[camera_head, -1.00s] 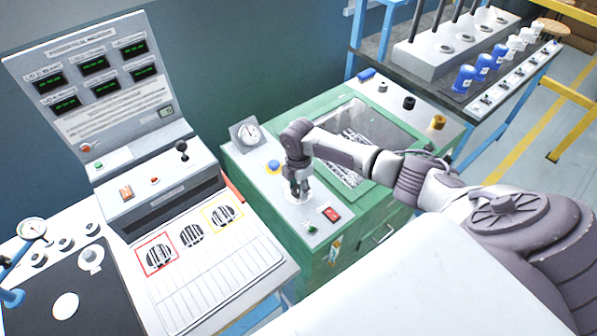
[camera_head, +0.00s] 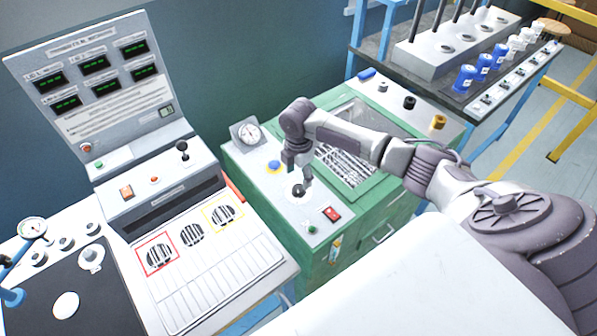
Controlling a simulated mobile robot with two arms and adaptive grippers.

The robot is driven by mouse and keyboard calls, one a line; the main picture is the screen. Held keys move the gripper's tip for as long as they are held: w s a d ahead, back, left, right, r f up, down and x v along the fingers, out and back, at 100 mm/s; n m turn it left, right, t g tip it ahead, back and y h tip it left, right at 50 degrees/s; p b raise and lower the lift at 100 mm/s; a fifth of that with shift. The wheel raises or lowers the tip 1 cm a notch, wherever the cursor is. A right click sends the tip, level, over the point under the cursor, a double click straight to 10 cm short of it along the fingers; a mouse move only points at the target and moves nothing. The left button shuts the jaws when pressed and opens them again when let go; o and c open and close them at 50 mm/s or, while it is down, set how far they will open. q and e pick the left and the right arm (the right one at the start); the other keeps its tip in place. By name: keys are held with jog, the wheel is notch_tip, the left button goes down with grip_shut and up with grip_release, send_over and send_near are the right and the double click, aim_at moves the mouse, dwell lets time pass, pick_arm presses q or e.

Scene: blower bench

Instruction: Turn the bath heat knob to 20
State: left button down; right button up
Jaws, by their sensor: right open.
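The green bath bench (camera_head: 392,200) stands in the middle, with a light control strip on its left side. A round pale dial with a dark knob (camera_head: 298,191) sits on that strip and seems to be the bath heat knob. Its pointer and numbers are too small to read. My right gripper (camera_head: 302,180) points down just above the knob, open, with nothing visible between its fingers. It partly covers the knob, and I cannot tell whether the fingers touch it. My left gripper is out of view.
A blue button (camera_head: 273,167), a gauge (camera_head: 248,133), a red switch (camera_head: 332,214) and a green button (camera_head: 312,229) surround the dial. My right forearm crosses over the open basin (camera_head: 352,160). A display console (camera_head: 100,85) stands at the left.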

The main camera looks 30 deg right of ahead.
aim_at(298, 188)
notch_tip(298, 188, up, 6)
jog(key=shift+r, duration=0.2)
jog(key=shift+a+f, duration=0.1)
dwell(0.4)
